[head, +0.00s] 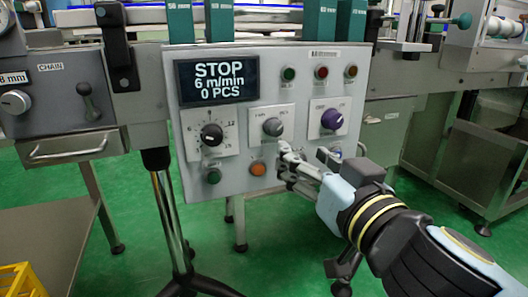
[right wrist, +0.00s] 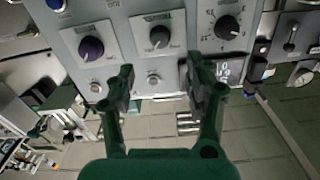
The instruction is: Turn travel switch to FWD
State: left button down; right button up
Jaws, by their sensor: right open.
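The control panel (head: 240,75) faces me, and its display reads STOP, 6 m/min, 0 PCS. A grey rotary knob (head: 272,127) sits on a pale plate in the panel's middle; I take it for the travel switch. Its small labels and pointer are too small to read. In the right wrist view, which is upside down, the grey knob (right wrist: 159,37) lies beyond the fingertips. My right gripper (head: 284,158) is open and empty, just below and right of that knob. In the right wrist view its two fingers (right wrist: 158,70) are spread apart. My left gripper is not in view.
A black dial (head: 212,134) is left of the grey knob and a purple knob (head: 332,119) is right. An orange button (head: 257,168) and a green button (head: 213,176) sit below. Lamps (head: 321,72) line the top right.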

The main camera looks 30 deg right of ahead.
aim_at(277, 131)
jog(key=p+x, duration=0.1)
jog(key=x, duration=0.2)
jog(key=p+x, duration=0.1)
jog(key=x, duration=0.2)
jog(key=p+x, duration=0.1)
jog(key=x, duration=0.2)
jog(key=shift+r, duration=0.25)
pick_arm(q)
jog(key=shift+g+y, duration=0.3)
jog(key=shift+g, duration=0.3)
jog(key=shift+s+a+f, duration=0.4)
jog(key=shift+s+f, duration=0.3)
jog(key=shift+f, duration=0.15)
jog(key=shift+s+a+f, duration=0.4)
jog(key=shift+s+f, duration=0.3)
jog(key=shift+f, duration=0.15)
pick_arm(e)
jog(key=shift+x, duration=0.75)
jog(key=shift+f, duration=0.15)
jog(key=shift+a, duration=0.1)
grip_shut()
